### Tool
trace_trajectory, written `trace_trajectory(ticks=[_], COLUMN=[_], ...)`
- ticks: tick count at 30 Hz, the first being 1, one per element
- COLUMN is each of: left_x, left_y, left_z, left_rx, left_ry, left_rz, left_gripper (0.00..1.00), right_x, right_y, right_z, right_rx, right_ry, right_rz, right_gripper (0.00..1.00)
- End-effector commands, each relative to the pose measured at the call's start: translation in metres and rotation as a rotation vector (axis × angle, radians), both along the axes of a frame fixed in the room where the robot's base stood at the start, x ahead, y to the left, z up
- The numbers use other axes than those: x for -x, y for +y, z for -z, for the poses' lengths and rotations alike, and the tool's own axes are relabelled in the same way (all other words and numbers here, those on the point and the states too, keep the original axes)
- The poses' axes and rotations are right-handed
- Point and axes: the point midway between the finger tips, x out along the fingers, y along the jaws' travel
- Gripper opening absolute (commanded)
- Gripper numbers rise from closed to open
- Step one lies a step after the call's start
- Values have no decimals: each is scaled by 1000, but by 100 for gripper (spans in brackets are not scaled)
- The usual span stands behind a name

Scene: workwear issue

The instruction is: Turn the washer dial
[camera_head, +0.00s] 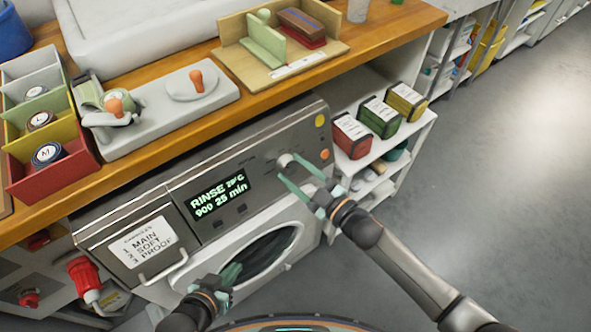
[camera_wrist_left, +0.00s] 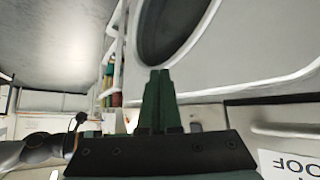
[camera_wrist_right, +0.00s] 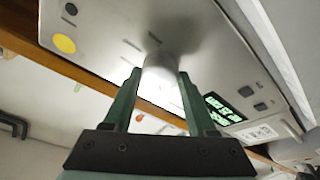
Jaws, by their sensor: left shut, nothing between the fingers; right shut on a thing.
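The washer (camera_head: 120,215) stands under the wooden counter. Its dial (camera_head: 285,159) is a pale round knob on the sloped panel, right of the lit display (camera_head: 218,193), which reads "RINSE", "900" and "25 min". My right gripper (camera_head: 294,168) is shut on the dial. In the right wrist view the dial (camera_wrist_right: 160,72) sits between the two green fingers. My left gripper (camera_head: 232,272) is shut and empty in front of the washer's round door (camera_head: 292,238). In the left wrist view its fingers (camera_wrist_left: 158,85) are together, below the dark door opening.
A label card (camera_head: 142,242) listing MAIN, SOFT and PROOF is on the panel's left. A yellow button (camera_head: 320,121) and an orange one (camera_head: 324,154) lie right of the dial. Small boxes (camera_head: 379,117) stand on the white shelf at right. The floor (camera_head: 500,160) beyond is clear.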

Motion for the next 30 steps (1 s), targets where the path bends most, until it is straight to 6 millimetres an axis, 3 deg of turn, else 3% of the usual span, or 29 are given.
trace_trajectory(ticks=[11, 12, 20, 30], left_x=[-3, -3, -6, -6], left_y=[0, 0, 0, 0], left_z=[-3, -3, -6, -7], left_rx=[1, 1, 2, 3], left_ry=[-9, -10, -17, -18], left_rz=[-2, -2, -2, -2], left_gripper=[0, 0, 0, 0], right_x=[0, 0, 0, 5], right_y=[-1, -1, 0, -6], right_z=[0, 0, 0, 1], right_rx=[5, 5, 3, 4], right_ry=[-2, -2, -1, 0], right_rz=[0, 0, 0, 1], right_gripper=[2, 60, 87, 87])
